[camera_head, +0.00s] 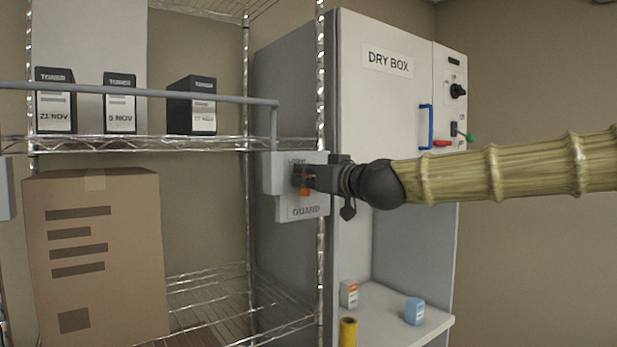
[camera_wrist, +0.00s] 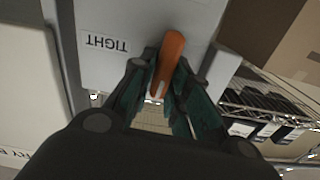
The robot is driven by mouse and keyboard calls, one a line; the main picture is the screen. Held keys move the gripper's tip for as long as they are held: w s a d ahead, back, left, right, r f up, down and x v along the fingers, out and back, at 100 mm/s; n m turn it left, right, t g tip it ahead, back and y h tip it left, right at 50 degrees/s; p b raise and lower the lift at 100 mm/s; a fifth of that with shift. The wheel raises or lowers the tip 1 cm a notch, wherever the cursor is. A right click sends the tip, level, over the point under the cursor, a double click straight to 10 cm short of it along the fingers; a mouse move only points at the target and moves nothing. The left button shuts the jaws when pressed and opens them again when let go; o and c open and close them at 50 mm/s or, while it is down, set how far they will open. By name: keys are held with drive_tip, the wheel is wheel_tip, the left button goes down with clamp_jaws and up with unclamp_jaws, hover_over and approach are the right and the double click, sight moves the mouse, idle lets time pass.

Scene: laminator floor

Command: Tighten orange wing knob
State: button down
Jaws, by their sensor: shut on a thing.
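In the wrist view the knob (camera_wrist: 169,62) is a long orange wing, slightly tilted, between the two fingers of my gripper (camera_wrist: 166,82). The fingers are shut on it from both sides. A "TIGHT" label (camera_wrist: 105,42) shows upside down on the plate, left of the knob. The head view shows another label above the knob, partly covered.
A grey guard bar (camera_head: 150,94) runs across the wire shelf, with several toner boxes (camera_head: 119,103) behind it. A large carton (camera_head: 95,255) stands at the lower left. The dry box (camera_head: 385,110) stands behind my arm, with small items on its ledge.

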drive_tip(key=m+b, duration=0.1)
drive_tip(key=m, duration=0.2)
drive_tip(key=m+b, duration=0.1)
drive_tip(key=shift+w+d+b, duration=0.2)
drive_tip(key=shift+d+b, duration=0.1)
drive_tip(key=shift+w+d+f+m+b, duration=0.15)
drive_tip(key=shift+m+b, duration=0.65)
drive_tip(key=shift+m, duration=1.4)
drive_tip(key=shift+w+d+f+m+b, duration=0.15)
drive_tip(key=shift+m+b, duration=0.65)
drive_tip(key=shift+m, duration=1.4)
drive_tip(key=shift+d+f+m+b, duration=0.15)
drive_tip(key=shift+m+b, duration=0.65)
drive_tip(key=shift+m, duration=1.4)
drive_tip(key=c, duration=1.4)
unclamp_jaws()
drive_tip(key=shift+c, duration=0.2)
drive_tip(key=v, duration=1.1)
drive_tip(key=shift+s+f, duration=0.25)
drive_tip(key=shift+s, duration=0.05)
drive_tip(key=shift+d+f, duration=0.1)
